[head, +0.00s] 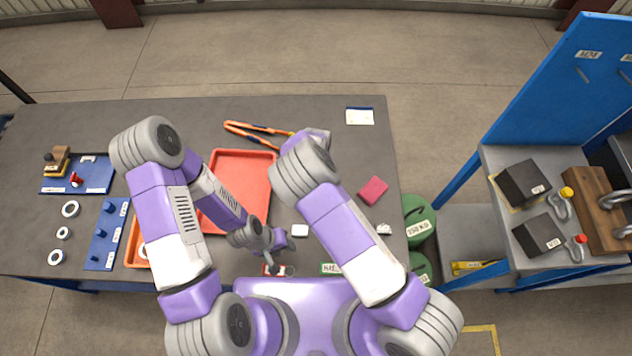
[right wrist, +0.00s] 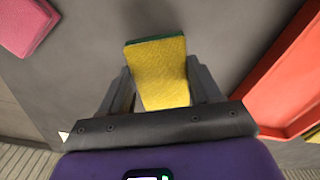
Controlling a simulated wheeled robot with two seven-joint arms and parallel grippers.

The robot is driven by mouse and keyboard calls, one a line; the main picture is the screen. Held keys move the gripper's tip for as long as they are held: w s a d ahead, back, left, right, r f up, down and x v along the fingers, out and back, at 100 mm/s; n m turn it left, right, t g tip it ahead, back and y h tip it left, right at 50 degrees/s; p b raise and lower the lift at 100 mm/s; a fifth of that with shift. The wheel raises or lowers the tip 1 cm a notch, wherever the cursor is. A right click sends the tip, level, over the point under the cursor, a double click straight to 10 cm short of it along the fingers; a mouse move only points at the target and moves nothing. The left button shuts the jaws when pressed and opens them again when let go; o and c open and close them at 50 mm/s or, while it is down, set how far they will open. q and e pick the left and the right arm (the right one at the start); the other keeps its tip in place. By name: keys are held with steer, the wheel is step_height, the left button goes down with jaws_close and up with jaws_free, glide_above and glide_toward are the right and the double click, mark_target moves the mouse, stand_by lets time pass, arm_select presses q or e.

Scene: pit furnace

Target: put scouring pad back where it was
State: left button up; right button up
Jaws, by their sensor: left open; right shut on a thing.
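The scouring pad (right wrist: 157,62), a yellow block with a green layer along its far edge, sits between the fingers of my right gripper (right wrist: 160,85) in the right wrist view. The gripper is shut on it, over the dark grey table top. In the head view the pad and the right gripper are hidden behind my right forearm. My left gripper (head: 279,262) is open and empty, low over the table's front edge, close to a small red and white item (head: 270,270).
A red tray (head: 262,172) lies mid-table; its rim (right wrist: 275,85) shows right in the wrist view. A pink block (head: 373,190) lies to the right.

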steer(key=shift+f, duration=2.25)
steer(key=shift+f, duration=0.2)
steer(key=o, duration=1)
steer(key=shift+r, duration=0.1)
step_height(320, 180, up, 12)
steer(key=shift+r, duration=0.1)
